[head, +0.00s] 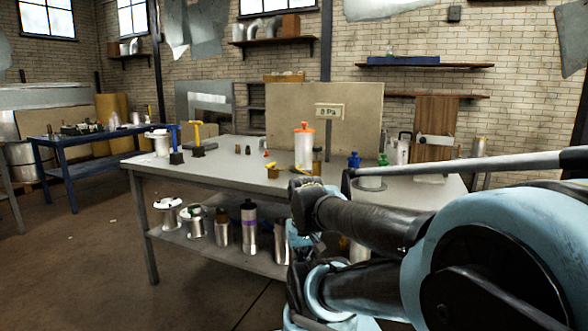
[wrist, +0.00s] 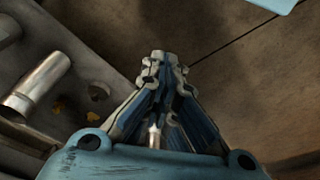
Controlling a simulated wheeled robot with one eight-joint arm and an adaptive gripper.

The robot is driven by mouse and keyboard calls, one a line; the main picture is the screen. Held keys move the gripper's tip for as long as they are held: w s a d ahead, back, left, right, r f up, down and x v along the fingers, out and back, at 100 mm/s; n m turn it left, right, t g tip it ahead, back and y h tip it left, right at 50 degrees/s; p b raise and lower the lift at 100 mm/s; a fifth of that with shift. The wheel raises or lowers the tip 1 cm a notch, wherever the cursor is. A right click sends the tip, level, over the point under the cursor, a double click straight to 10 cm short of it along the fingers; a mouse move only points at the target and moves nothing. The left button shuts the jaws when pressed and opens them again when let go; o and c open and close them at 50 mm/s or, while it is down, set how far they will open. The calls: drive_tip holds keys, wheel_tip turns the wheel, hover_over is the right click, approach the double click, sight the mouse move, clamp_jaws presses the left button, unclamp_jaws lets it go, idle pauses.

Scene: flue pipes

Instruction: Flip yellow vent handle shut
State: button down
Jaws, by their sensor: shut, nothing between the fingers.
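A yellow T-shaped handle (head: 197,132) stands upright on a dark base at the left end of the grey worktable (head: 225,158). A second yellow piece (head: 282,167) lies low on the table's front edge beside a small brass block. I cannot tell from its shape whether it is also a handle. My gripper (wrist: 164,66) is shut and empty in the wrist view, above bare floor and clear of both yellow pieces. In the head view my own arm mostly hides it, in front of the table.
A blue handle (head: 175,146) stands left of the upright yellow one. The floor at left is open.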

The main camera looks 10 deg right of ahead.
drive_tip(key=shift+d, duration=0.15)
drive_tip(key=w+a+r+m+y, duration=0.2)
drive_tip(key=w+r+m+y, duration=0.2)
drive_tip(key=w+r+m, duration=1.05)
drive_tip(key=m+t+y, duration=0.3)
drive_tip(key=m, duration=0.8)
approach(270, 166)
drive_tip(key=s+d, duration=0.2)
drive_tip(key=d, duration=0.1)
drive_tip(key=shift+d+r, duration=0.15)
drive_tip(key=shift+d, duration=0.15)
drive_tip(key=x, duration=1)
drive_tip(key=shift+a, duration=0.15)
drive_tip(key=shift+s, duration=0.1)
